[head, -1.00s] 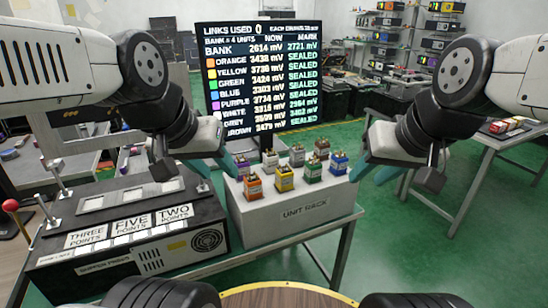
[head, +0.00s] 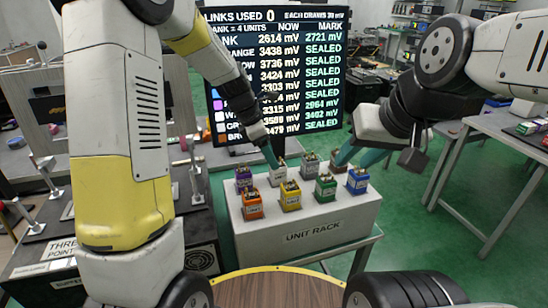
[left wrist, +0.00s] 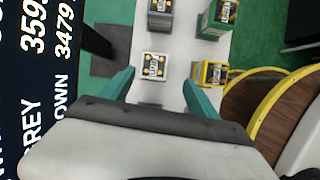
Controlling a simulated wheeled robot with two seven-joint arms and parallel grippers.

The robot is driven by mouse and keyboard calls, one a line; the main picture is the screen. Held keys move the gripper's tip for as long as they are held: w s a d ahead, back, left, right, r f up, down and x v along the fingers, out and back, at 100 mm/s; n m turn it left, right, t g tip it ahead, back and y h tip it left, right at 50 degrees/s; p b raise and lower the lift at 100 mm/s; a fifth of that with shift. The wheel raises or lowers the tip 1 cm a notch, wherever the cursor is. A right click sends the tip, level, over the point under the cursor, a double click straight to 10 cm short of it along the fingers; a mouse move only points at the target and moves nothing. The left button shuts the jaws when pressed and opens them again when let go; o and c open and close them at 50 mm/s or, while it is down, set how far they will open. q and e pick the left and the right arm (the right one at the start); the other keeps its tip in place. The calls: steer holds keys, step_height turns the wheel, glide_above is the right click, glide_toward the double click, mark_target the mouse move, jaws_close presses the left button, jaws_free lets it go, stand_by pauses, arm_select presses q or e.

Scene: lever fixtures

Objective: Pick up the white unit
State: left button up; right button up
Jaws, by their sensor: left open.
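The white unit (head: 278,175) stands upright in the back row on the grey-white unit rack (head: 315,237), between the purple unit (head: 243,180) and the grey unit (head: 310,166). My left gripper (head: 270,155) is at the white unit, its teal fingers pointing down. In the left wrist view the white unit (left wrist: 154,67) lies between the tips of my open left gripper (left wrist: 159,82), with gaps on both sides. My right gripper (head: 358,157) hangs above the right end of the rack near the brown unit (head: 337,172); its fingers look apart, with nothing seen between them.
The orange (head: 252,205), yellow (head: 290,197), green (head: 325,189) and blue units (head: 357,182) form the front row. The yellow unit (left wrist: 210,74) is close to one left finger. A black screen (head: 325,75) stands behind the rack. A panel with levers (head: 45,170) is at left.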

mark_target(281, 171)
arm_select(q)
steer(key=shift+w+d+f+n, duration=0.15)
steer(key=shift+w+f+n, duration=0.15)
steer(key=shift+f, duration=0.2)
steer(key=shift+w+d+f+n, duration=0.15)
steer(key=shift+w+f+n, duration=0.05)
steer(key=shift+w+f, duration=0.25)
steer(key=x, duration=0.7)
steer(key=shift+d, duration=0.25)
jaws_close()
